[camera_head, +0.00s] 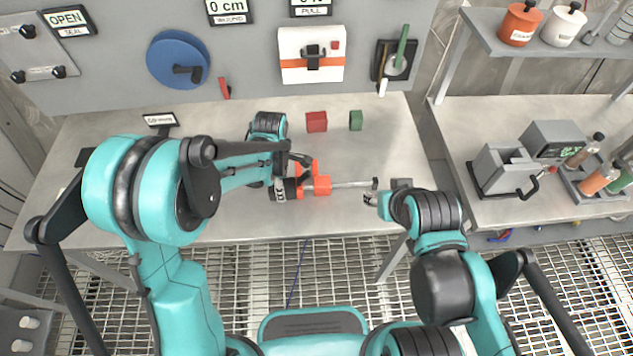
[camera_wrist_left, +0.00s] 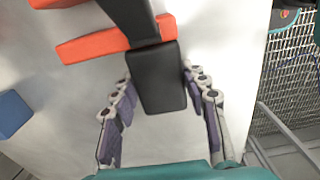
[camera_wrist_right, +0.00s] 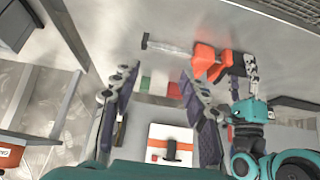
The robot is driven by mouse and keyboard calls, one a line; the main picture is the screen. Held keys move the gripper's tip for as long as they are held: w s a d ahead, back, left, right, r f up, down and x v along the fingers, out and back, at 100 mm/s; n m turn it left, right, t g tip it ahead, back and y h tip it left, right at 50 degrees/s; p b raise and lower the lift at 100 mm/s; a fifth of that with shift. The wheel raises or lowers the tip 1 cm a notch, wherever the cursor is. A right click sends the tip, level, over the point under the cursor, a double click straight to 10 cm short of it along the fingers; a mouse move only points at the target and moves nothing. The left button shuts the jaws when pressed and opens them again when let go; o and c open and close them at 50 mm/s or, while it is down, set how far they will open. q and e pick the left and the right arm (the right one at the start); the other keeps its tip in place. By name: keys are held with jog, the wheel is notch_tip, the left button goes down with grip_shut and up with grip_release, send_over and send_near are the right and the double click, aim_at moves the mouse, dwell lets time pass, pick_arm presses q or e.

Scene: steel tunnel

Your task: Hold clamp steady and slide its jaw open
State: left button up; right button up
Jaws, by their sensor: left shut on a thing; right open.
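The clamp lies across the front of the grey table, with orange-red jaw parts (camera_head: 319,186), a black handle (camera_wrist_left: 160,80) and a thin metal bar (camera_head: 350,184) reaching right. My left gripper (camera_head: 284,188) is shut on the black handle, which sits between its fingers in the left wrist view (camera_wrist_left: 161,112). My right gripper (camera_head: 373,197) is open beside the bar's right end and touches nothing clearly. In the right wrist view, the orange jaw (camera_wrist_right: 203,58) and bar (camera_wrist_right: 168,48) lie beyond the open, empty fingers (camera_wrist_right: 159,77). Part of the handle is hidden by my left gripper.
A red block (camera_head: 316,121) and a green block (camera_head: 355,120) stand behind the clamp. A wall panel with a blue dial (camera_head: 178,60) and a white box (camera_head: 311,54) rises at the back. A side bench (camera_head: 540,215) holds devices and bottles.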

dwell(0.4)
jog(key=o, duration=0.3)
jog(key=shift+o, duration=0.2)
jog(key=m+g+y, duration=0.6)
jog(key=m+y, duration=0.4)
jog(key=m, duration=0.5)
send_near(328, 181)
notch_tip(328, 181, up, 3)
jog(key=d+f+m+y, duration=0.1)
jog(key=w+d+f+m+g+y, duration=0.1)
jog(key=d+f+y, duration=0.1)
jog(key=shift+w+d+f+m, duration=0.15)
jog(key=shift+d+f+m, duration=0.15)
jog(key=shift+d+f, duration=0.3)
jog(key=shift+f, duration=0.15)
jog(key=x, duration=1.2)
jog(key=shift+s+a+r, duration=0.1)
jog(key=shift+s+r, duration=0.1)
jog(key=shift+r, duration=0.05)
